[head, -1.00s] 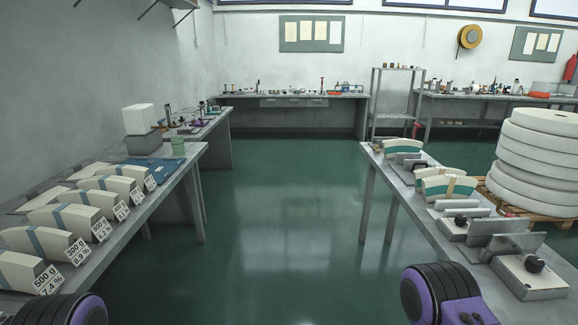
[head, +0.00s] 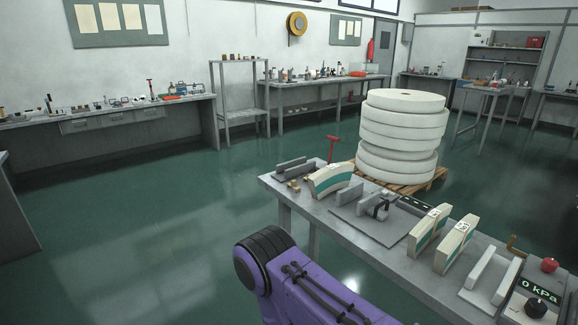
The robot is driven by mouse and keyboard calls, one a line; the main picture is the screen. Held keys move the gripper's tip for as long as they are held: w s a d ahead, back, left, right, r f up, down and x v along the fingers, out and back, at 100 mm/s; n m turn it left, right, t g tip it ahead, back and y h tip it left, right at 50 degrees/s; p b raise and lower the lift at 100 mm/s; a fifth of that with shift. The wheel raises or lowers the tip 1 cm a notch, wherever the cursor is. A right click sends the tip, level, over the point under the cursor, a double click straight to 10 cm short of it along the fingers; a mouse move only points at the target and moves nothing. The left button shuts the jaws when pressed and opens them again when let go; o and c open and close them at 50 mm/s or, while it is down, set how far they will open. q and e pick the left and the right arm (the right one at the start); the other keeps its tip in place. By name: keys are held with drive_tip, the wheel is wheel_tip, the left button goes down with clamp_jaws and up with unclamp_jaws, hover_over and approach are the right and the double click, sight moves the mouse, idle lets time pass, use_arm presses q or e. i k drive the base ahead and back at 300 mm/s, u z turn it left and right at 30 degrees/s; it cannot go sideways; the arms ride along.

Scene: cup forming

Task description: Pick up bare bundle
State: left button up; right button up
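One arched bundle (head: 333,179) with a green stripe lies near the bench's far left end, beside grey plates. Two more bundles, a left one (head: 427,233) and a right one (head: 456,243), stand upright side by side further right; both have green on their sides and small white labels on top. I cannot tell which one is the bare bundle. Neither gripper is in view; only a purple and black link of my arm shows, in front of the bench.
A grey fixture (head: 376,208) sits between the bundles. A grey cradle (head: 492,277) and a 0 kPa display (head: 540,288) are at the right. White rolls (head: 402,135) are stacked on a pallet (head: 430,183) behind the bench. Green floor (head: 150,230) is open at left.

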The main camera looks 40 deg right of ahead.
sight(334, 176)
drive_tip(key=i, duration=2.25)
drive_tip(key=z, duration=1.1)
